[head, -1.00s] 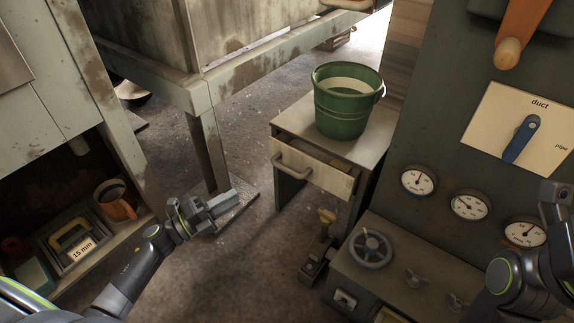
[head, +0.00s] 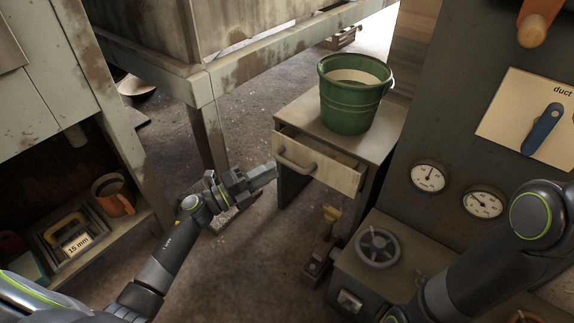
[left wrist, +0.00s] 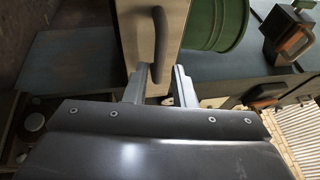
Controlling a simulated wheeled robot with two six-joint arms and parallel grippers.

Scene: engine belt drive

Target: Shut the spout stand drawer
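The spout stand (head: 305,112) is a small worn cabinet with a pale drawer (head: 330,175) at its top, standing part open, with a gap showing behind its front. The drawer has a grey bar handle (head: 294,161). A green bucket (head: 345,112) stands on top. My left gripper (head: 268,175) is just left of the drawer front, near the handle. In the left wrist view, its two fingers (left wrist: 158,82) are apart, and the handle (left wrist: 160,40) shows ahead between them; I cannot tell whether they touch it. My right arm shows at the right, but its gripper is out of view.
A dark machine panel with gauges (head: 428,177) and a handwheel (head: 377,249) stands right of the stand. A pedal (head: 318,262) is on the floor in front. A shelf at left holds an orange mug (head: 115,197) and a 15 mm box (head: 70,240). Floor left of the stand is open.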

